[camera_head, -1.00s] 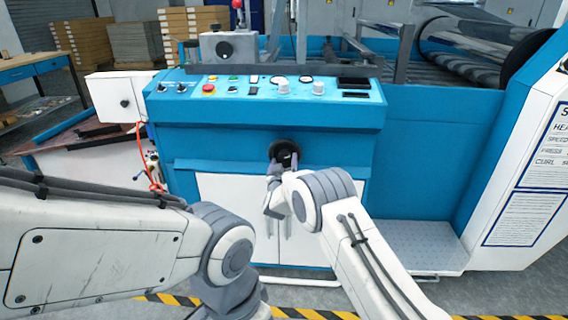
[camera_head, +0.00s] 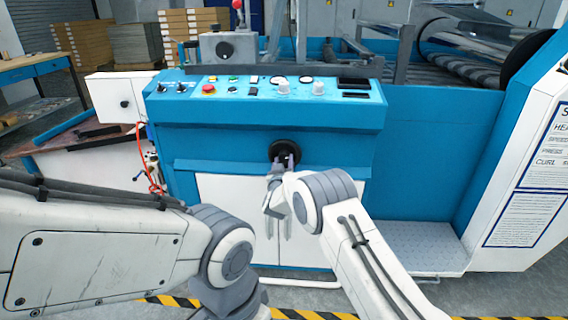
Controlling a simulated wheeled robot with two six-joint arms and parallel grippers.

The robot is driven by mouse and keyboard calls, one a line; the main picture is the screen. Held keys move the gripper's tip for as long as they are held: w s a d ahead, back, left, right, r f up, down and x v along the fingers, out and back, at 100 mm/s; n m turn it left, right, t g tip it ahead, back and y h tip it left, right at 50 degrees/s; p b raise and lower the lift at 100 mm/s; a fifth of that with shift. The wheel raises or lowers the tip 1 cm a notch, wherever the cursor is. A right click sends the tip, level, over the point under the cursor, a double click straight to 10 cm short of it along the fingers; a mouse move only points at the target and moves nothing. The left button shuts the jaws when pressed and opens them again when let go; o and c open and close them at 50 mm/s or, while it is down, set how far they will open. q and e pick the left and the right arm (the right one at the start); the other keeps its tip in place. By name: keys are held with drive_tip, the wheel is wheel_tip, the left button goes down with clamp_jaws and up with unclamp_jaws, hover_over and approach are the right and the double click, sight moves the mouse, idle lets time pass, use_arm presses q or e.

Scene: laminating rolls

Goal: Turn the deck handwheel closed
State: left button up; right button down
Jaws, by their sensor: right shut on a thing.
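The deck handwheel (camera_head: 284,149) is a black round wheel on the blue front of the machine, below the control panel. My right gripper (camera_head: 284,160) is at the wheel, with its fingers shut on its lower part; the fingers and wrist hide some of the wheel. My left arm comes in from the lower left, and its gripper is out of the picture at the bottom.
The blue machine's control panel (camera_head: 270,88) has several knobs and buttons above the wheel. White cabinet doors (camera_head: 225,215) are below. A grey step plate (camera_head: 420,245) is at the lower right. Yellow-black floor tape (camera_head: 310,314) runs along the front.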

drive_tip(key=m+b, duration=0.4)
drive_tip(key=m, duration=0.2)
drive_tip(key=shift+a+f+m, duration=0.1)
drive_tip(key=shift+f+m, duration=0.05)
drive_tip(key=shift+m, duration=0.25)
drive_tip(key=m+b, duration=0.3)
drive_tip(key=m, duration=0.1)
drive_tip(key=shift+m+b, duration=0.9)
drive_tip(key=shift+m, duration=0.8)
drive_tip(key=shift+c, duration=1.5)
unclamp_jaws()
drive_tip(key=shift+r, duration=0.2)
